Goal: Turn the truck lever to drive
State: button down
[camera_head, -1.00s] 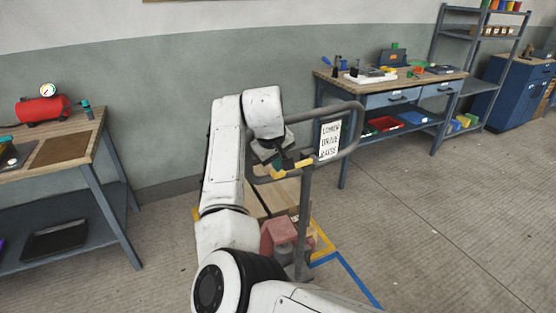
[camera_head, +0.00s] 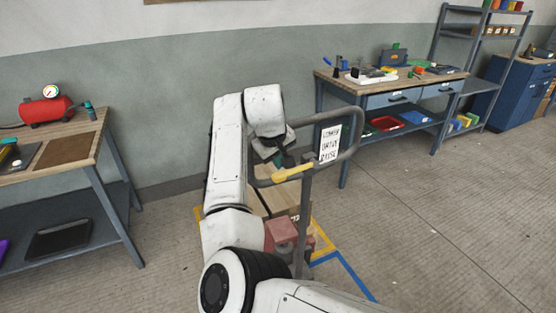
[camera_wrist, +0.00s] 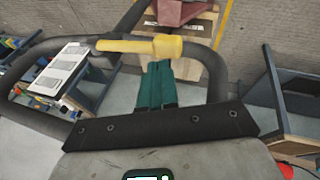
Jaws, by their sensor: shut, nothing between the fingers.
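The yellow lever (camera_head: 292,174) sits on the truck's grey loop handle (camera_head: 357,130). Its thick end is at the left in the head view, and its thin end rises slightly right toward the lower edge of the white sign (camera_head: 329,143). The sign has three lines of words. In the wrist view the lever (camera_wrist: 135,46) lies almost level across the handle. My gripper (camera_wrist: 157,68) has green fingers, shut and empty, with tips just below the lever's thick end; I cannot tell if they touch. In the head view my gripper (camera_head: 278,160) is partly hidden behind my wrist.
The truck's post (camera_head: 304,220) stands below the handle, beside a reddish block (camera_head: 281,235) and wooden load. A workbench (camera_head: 385,88) stands behind right, and a table (camera_head: 75,143) with a red tank (camera_head: 45,110) at left. Floor at right is clear.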

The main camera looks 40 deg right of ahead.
notch_tip(320, 180, up, 4)
jog(key=p, duration=0.3)
jog(key=shift+f, duration=0.1)
jog(key=b+v, duration=0.1)
jog(key=v, duration=0.8)
jog(key=shift+a+b, duration=0.3)
jog(key=shift+b, duration=0.1)
jog(key=shift+s, duration=0.1)
jog(key=s+d+f, duration=0.1)
jog(key=s+f, duration=0.7)
jog(key=f, duration=0.4)
jog(key=s+f, duration=0.8)
jog(key=f, duration=0.4)
jog(key=s+a+f+y, duration=0.1)
jog(key=s+a+f, duration=0.2)
jog(key=s, duration=0.4)
jog(key=s+a+f+g+y, duration=0.1)
jog(key=s+a+f, duration=0.3)
jog(key=s, duration=0.3)
jog(key=s+a+f+y, duration=0.1)
jog(key=s+a+f, duration=0.2)
jog(key=s+a, duration=0.2)
jog(key=s, duration=0.3)
jog(key=shift+a+f+n+g+y, duration=0.15)
jog(key=shift+f+n+g+y, duration=0.15)
jog(key=shift+n+y, duration=0.1)
jog(key=shift+w, duration=0.1)
